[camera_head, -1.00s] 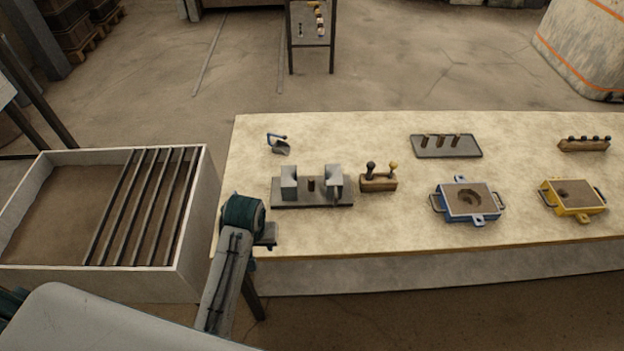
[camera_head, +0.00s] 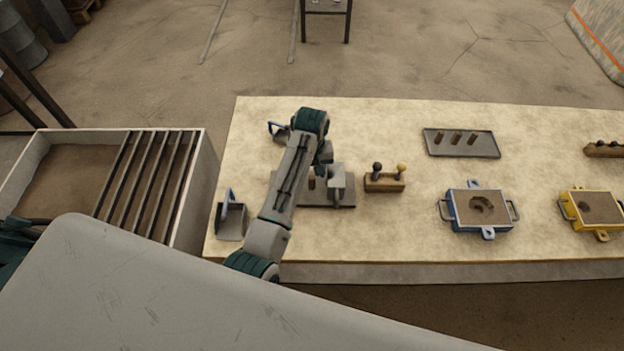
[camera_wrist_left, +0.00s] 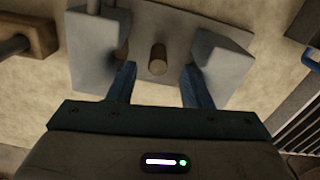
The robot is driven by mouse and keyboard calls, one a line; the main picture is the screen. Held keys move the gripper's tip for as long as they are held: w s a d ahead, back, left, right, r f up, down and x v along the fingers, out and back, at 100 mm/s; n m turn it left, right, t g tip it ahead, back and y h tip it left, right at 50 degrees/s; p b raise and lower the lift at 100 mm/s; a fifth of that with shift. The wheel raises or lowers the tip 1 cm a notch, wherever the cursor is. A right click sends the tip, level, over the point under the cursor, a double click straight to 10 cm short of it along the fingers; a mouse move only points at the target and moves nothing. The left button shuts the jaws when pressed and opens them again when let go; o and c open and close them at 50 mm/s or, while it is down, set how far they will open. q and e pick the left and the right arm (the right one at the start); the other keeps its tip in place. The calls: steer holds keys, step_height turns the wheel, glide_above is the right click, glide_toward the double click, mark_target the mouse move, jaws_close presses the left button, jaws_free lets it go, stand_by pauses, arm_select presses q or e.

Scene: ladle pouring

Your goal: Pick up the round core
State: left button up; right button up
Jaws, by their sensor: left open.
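The round core is a small brown cylinder (camera_head: 311,183) standing upright on a grey base plate (camera_head: 320,204), between two grey blocks; one block (camera_head: 337,180) shows clearly and the other is mostly behind my arm. In the left wrist view the core (camera_wrist_left: 158,59) stands in the gap between both blocks (camera_wrist_left: 92,55). My left gripper (camera_wrist_left: 158,86) is open and empty, its two fingers apart with the core ahead between them, not gripped. In the head view the left gripper (camera_head: 324,160) hangs over the base plate, its fingertips hard to make out. My right gripper is not in view.
A wooden block with two knobs (camera_head: 384,185) stands close right of the base plate. A tray of brown cylinders (camera_head: 462,146), a blue box (camera_head: 480,209) and a yellow box (camera_head: 592,211) are further right.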

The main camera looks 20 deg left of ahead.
mark_target(312, 177)
arm_select(q)
step_height(312, 177, down, 4)
steer(key=shift+w+d+f+p, duration=0.1)
steer(key=shift+f+p, duration=0.1)
steer(key=shift+p, duration=1)
steer(key=shift+f, duration=0.55)
steer(key=shift+c, duration=1.4)
steer(key=c, duration=0.3)
steer(key=shift+c, duration=1)
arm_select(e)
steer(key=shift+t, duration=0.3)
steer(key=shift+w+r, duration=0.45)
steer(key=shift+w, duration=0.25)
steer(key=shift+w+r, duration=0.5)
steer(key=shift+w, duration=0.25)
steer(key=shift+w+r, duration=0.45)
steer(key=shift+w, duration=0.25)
